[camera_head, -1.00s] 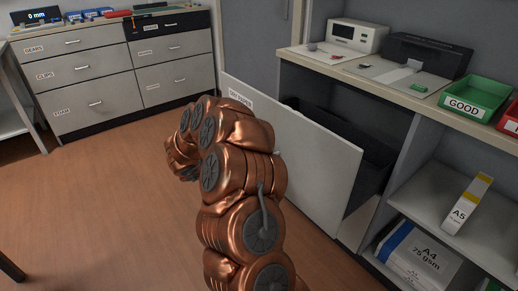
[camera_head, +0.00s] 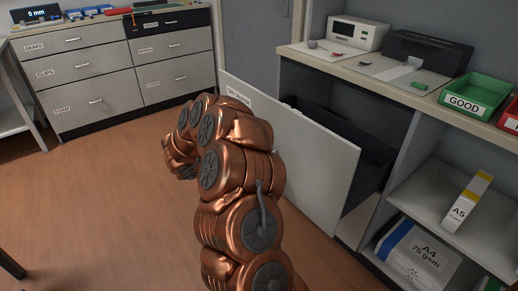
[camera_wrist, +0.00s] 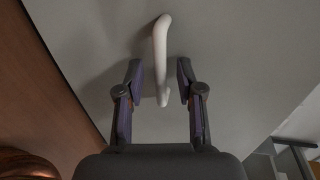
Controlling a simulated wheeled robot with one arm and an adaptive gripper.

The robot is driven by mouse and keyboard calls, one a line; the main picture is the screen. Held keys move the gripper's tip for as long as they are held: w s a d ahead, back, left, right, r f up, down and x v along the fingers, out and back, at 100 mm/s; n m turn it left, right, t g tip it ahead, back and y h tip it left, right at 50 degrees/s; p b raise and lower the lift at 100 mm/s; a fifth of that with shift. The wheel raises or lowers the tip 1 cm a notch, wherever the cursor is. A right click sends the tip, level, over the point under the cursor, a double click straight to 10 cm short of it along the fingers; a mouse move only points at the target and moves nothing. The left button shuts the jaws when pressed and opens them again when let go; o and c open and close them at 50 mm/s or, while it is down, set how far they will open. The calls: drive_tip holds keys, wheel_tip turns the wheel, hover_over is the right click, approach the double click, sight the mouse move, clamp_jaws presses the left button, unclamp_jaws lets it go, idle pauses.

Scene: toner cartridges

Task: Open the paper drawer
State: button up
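The paper drawer's pale front (camera_head: 315,165) stands well out from the cabinet at the right in the head view, with its dark inside (camera_head: 345,140) showing behind. My copper arm hides the drawer's handle in the head view. In the wrist view the white bar handle (camera_wrist: 160,55) stands out from the drawer front (camera_wrist: 235,60). My gripper (camera_wrist: 161,80) is open, with one finger on each side of the handle's near end. A gap shows on both sides of the handle.
The counter (camera_head: 375,80) above the drawer holds a printer (camera_head: 428,54), a white device (camera_head: 356,34) and a green GOOD bin (camera_head: 474,94). Paper packs (camera_head: 418,258) lie on shelves at the right. A grey drawer unit (camera_head: 90,80) stands at the back left. The wooden floor (camera_head: 100,200) is clear.

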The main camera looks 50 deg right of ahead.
drive_tip(key=v, duration=1.2)
idle(0.3)
idle(0.4)
